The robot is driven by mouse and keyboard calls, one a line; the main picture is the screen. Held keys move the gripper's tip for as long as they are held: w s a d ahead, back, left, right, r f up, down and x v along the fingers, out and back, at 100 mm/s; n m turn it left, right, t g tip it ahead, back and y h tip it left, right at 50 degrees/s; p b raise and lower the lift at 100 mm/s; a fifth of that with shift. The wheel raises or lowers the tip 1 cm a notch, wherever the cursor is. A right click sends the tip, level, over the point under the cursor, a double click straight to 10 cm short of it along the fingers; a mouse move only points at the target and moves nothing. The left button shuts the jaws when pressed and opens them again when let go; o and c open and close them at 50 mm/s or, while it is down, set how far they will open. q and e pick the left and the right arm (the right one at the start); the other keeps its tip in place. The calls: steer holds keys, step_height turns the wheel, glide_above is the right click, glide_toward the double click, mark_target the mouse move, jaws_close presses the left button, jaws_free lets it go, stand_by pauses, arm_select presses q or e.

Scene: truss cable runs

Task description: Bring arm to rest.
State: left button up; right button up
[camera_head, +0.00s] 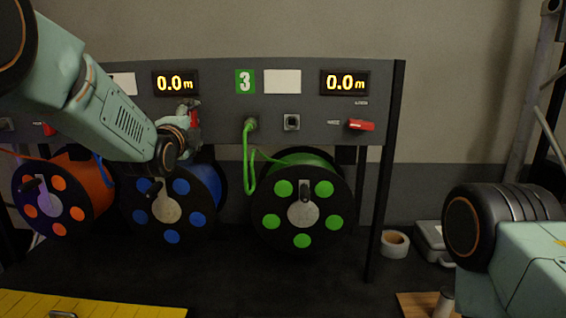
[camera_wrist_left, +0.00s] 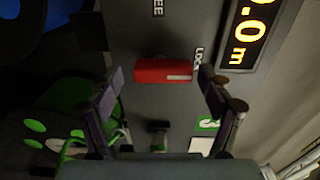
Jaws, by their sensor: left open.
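My left gripper (camera_head: 186,122) is at the panel, above the blue reel (camera_head: 172,205), with my arm partly covering that spot. In the left wrist view the left gripper (camera_wrist_left: 162,84) is open, one finger on each side of a red lever (camera_wrist_left: 160,71), with gaps between. The lever points toward the LOCK label; it also shows in the head view (camera_head: 194,117), upright under a 0.0 m display (camera_head: 175,83). My right arm comes in at the lower right; its gripper is out of view.
The green reel (camera_head: 303,185), its cable plugged in by the green 3 sign (camera_head: 245,82), stands to the right. Its red lever (camera_head: 361,125) lies sideways. An orange reel (camera_head: 62,198) is left. A tape roll (camera_head: 395,244) sits beside the frame post (camera_head: 385,190).

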arm_select(q)
steer(key=shift+r+n, duration=0.15)
steer(key=shift+n, duration=0.25)
steer(key=n, duration=0.1)
steer(key=n+p, duration=0.1)
steer(key=n, duration=0.1)
steer(key=shift+s+a+r+p, duration=0.1)
steer(key=shift+s+r+p, duration=0.15)
steer(key=shift+s+p, duration=0.1)
steer(key=n, duration=0.1)
steer(key=n+p, duration=0.1)
steer(key=n, duration=0.1)
steer(key=shift+w+a+f, duration=0.1)
steer(key=shift+w, duration=0.2)
steer(key=shift+s+a+n+p, duration=0.1)
steer(key=shift+n+p, duration=0.8)
steer(key=shift+n, duration=0.95)
steer(key=shift+s+a+n+p, duration=0.1)
steer(key=shift+n+p, duration=0.75)
steer(key=shift+n, duration=1)
steer(key=shift+w+f, duration=0.15)
